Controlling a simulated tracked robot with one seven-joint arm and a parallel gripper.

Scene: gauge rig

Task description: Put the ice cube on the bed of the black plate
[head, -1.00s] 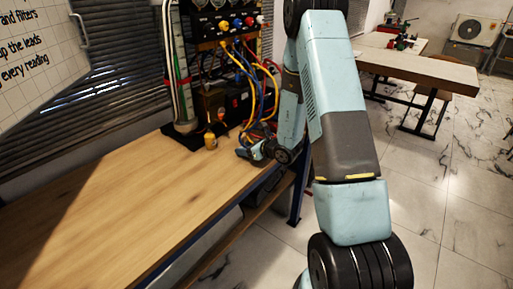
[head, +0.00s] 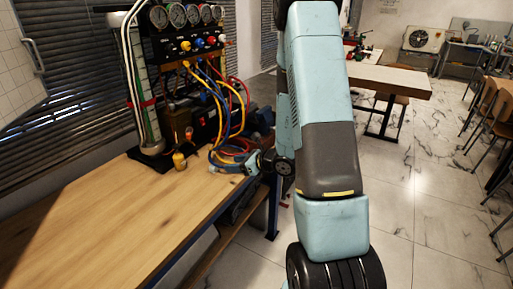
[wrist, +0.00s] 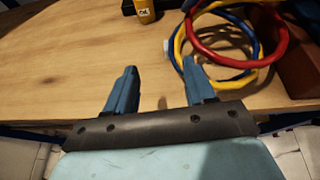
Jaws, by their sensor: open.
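My gripper (wrist: 160,66) is open in the wrist view, its two blue fingers apart over the near edge of the wooden bench, with nothing between them. In the head view my gripper (head: 231,167) is small, beside the coloured hoses at the bench's right end.
Red, yellow and blue hoses (wrist: 235,62) loop on the bench close to my right finger. A small yellow bottle (head: 179,161) stands by the black plate; it also shows in the wrist view (wrist: 145,12). The wooden bench (head: 110,215) is clear to the left.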

